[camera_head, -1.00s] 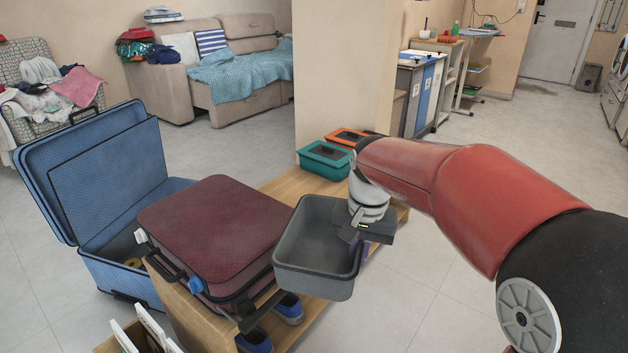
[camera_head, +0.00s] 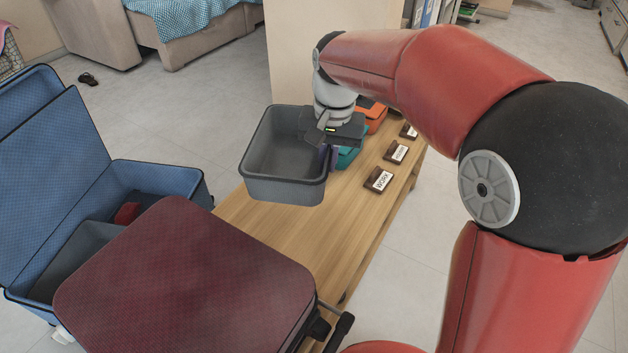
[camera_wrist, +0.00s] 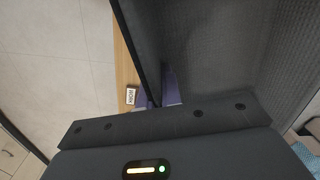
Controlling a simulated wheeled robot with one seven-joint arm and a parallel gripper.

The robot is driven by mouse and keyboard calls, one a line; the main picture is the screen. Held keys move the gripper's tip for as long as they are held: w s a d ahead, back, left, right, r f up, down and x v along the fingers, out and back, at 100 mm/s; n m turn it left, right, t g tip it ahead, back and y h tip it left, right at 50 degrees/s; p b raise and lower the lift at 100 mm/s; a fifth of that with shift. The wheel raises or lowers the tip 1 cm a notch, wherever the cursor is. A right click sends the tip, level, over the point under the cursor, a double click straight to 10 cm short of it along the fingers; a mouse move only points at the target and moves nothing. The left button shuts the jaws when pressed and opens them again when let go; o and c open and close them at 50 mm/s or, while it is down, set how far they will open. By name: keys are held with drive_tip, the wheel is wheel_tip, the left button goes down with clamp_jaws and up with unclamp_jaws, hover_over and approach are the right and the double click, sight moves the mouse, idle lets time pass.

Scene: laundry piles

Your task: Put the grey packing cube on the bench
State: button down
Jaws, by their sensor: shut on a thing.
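The grey packing cube (camera_head: 284,190) is an open, empty-looking box. It hangs over the wooden bench (camera_head: 290,235) in the head view, seemingly a little above its top. My gripper (camera_head: 330,148) is shut on the cube's right wall. In the wrist view the cube (camera_wrist: 220,50) fills the upper right, and my gripper's fingers (camera_wrist: 160,100) straddle its wall. The cube hides part of the bench's far left side. I cannot see its underside clearly.
A maroon suitcase (camera_head: 185,285) lies at the near end of the bench. An open blue suitcase (camera_head: 160,178) is at the left. Small label blocks, one reading WORK (camera_head: 379,180), line the right edge. Bare wood lies between.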

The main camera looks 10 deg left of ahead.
sight(324, 230)
wheel_tip(324, 230, down, 20)
drive_tip(key=shift+r+b, duration=0.15)
drive_tip(key=shift+b, duration=0.6)
drive_tip(key=c, duration=2)
unclamp_jaws()
drive_tip(key=o, duration=0.4)
drive_tip(key=r, duration=0.8)
drive_tip(key=r+p, duration=0.1)
drive_tip(key=r, duration=0.3)
drive_tip(key=shift+d, duration=0.35)
